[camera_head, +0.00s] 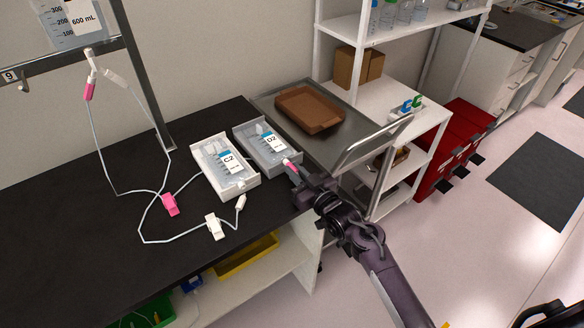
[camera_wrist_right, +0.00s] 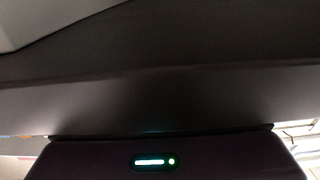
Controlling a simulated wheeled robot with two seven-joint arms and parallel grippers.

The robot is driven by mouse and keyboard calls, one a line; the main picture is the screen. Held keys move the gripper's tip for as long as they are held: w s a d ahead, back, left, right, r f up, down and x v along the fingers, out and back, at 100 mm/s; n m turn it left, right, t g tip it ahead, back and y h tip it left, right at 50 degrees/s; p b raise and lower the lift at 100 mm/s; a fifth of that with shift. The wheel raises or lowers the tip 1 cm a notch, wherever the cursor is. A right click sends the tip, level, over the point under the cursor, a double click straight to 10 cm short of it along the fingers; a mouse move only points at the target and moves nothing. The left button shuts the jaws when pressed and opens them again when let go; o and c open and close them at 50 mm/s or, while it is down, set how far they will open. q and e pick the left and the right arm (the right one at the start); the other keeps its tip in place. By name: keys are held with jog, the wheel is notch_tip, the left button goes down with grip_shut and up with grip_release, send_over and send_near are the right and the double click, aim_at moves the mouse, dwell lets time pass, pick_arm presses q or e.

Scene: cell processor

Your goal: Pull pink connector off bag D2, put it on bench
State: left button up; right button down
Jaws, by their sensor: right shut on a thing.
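The pink connector (camera_head: 290,165) shows at the tray's front edge, just at the tips of my right gripper (camera_head: 294,172). My right gripper is shut on the pink connector; the fingers hide part of it, and I cannot tell whether it is still joined to the bag. My left gripper is not in view.
Bag C2 (camera_head: 228,168) lies in its tray beside D2. White tubing with a pink clamp (camera_head: 170,204) and a white clamp (camera_head: 214,226) lies on the bench. A hanging bag (camera_head: 75,22) is at upper left. A brown tray (camera_head: 309,109) rests on a metal cart.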

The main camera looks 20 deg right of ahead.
aim_at(297, 173)
jog(key=shift+s, duration=0.25)
jog(key=shift+p+v, duration=1.05)
jog(key=shift+v, duration=0.15)
jog(key=shift+s+d, duration=0.15)
jog(key=shift+s, duration=0.05)
jog(key=shift+w, duration=0.1)
jog(key=shift+s, duration=0.2)
jog(key=shift+f+b, duration=0.8)
jog(key=shift+f, duration=0.5)
jog(key=c, duration=1.3)
grip_release()
jog(key=shift+c, duration=0.2)
